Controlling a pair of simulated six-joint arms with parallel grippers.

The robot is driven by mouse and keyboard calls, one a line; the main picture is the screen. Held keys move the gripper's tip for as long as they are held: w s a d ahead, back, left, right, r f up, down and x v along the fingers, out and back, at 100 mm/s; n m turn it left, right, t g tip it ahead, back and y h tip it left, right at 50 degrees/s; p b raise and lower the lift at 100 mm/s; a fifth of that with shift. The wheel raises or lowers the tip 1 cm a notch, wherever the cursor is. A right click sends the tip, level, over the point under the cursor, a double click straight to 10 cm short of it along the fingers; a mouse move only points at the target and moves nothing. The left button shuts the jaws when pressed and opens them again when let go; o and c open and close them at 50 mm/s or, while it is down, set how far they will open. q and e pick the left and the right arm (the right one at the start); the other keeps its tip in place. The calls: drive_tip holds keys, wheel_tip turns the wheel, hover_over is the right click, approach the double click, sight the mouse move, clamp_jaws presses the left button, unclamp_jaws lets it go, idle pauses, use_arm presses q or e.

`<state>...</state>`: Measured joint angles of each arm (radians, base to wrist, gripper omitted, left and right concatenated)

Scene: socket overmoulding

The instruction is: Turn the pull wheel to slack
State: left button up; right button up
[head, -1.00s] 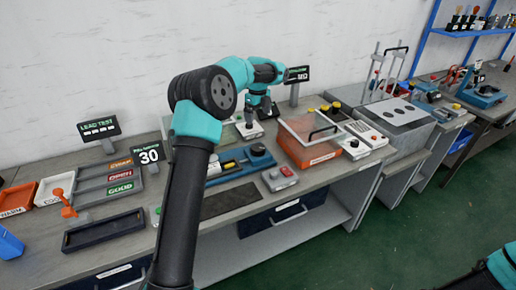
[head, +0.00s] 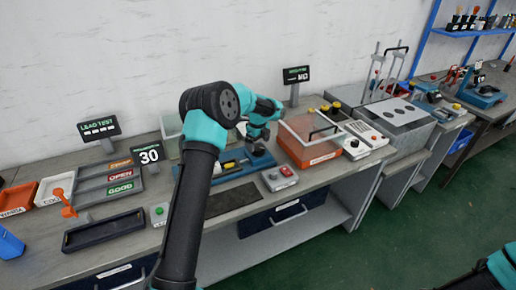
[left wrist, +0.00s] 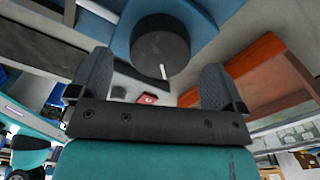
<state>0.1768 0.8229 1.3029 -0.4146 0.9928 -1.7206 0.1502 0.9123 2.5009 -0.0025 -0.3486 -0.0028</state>
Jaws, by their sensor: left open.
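The pull wheel (left wrist: 160,46) is a black round knob with a short white mark at its edge. It sits on a blue fixture (left wrist: 205,20), which also shows in the head view (head: 230,168). My left gripper (head: 257,148) is over the right end of the fixture and mostly hides the wheel in the head view. In the left wrist view its two dark fingers (left wrist: 155,78) are apart with nothing between their tips. The wheel shows ahead, between the fingers; whether they touch it I cannot tell. My right gripper is not in view.
An orange box with a clear lid (head: 311,141) stands just right of the left gripper. A grey box with a red button (head: 279,178) lies in front. A dark mat (head: 232,200) lies near the bench edge. A display (head: 296,75) stands behind.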

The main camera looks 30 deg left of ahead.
sight(258, 147)
use_arm(q)
drive_tip(key=shift+f, duration=1.5)
drive_tip(key=c, duration=0.9)
